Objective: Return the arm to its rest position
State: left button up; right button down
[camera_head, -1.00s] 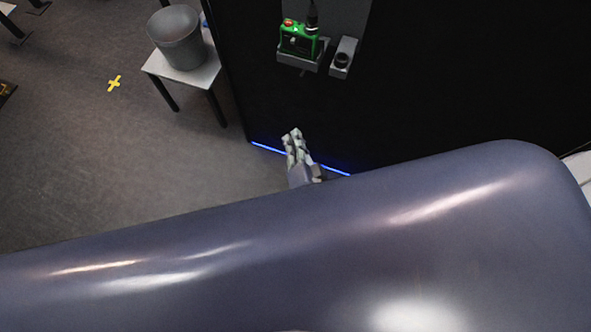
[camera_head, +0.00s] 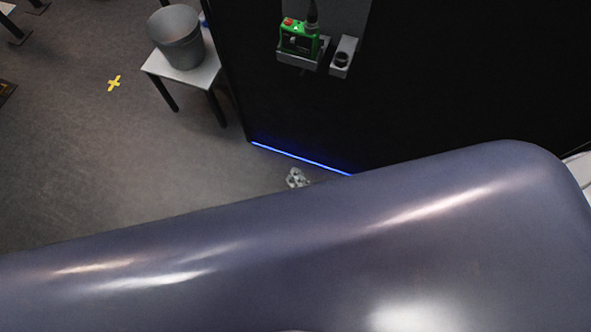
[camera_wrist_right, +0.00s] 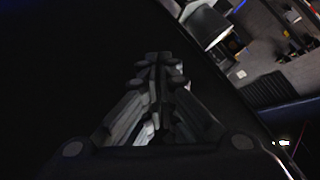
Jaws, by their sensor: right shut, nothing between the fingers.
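My right gripper (camera_head: 297,178) shows only by its fingertips in the head view, just above the edge of my large grey-blue body part, which hides the rest of it. In the right wrist view the same gripper (camera_wrist_right: 158,62) points away from the camera with its fingers together and nothing between them. It is apart from the black panel and its devices. My left gripper is in neither view.
A black panel (camera_head: 440,90) with a blue light strip (camera_head: 300,158) along its lower edge carries a green box with a red button (camera_head: 299,38) and a grey holder (camera_head: 343,57). A bucket (camera_head: 177,38) stands on a small white table (camera_head: 190,78). Open floor lies at left.

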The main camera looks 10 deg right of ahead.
dwell(0.6)
jog(key=s+d+f+n+g, duration=0.3)
jog(key=s+f, duration=0.4)
jog(key=f, duration=0.1)
jog(key=s+d+f+n+g, duration=0.2)
jog(key=s+d+f+g, duration=0.15)
jog(key=s+f, duration=0.45)
jog(key=s+d+f+n+g+h, duration=0.1)
jog(key=s+d+f+g, duration=0.1)
jog(key=s, duration=0.4)
jog(key=s+d+f+n+g+h, duration=0.1)
jog(key=s+d+f+n+g, duration=0.1)
jog(key=s+d+f, duration=0.3)
jog(key=shift+s+d+f+g+h, duration=0.25)
jog(key=shift+s+d+g+h, duration=0.1)
jog(key=shift+s+d, duration=0.75)
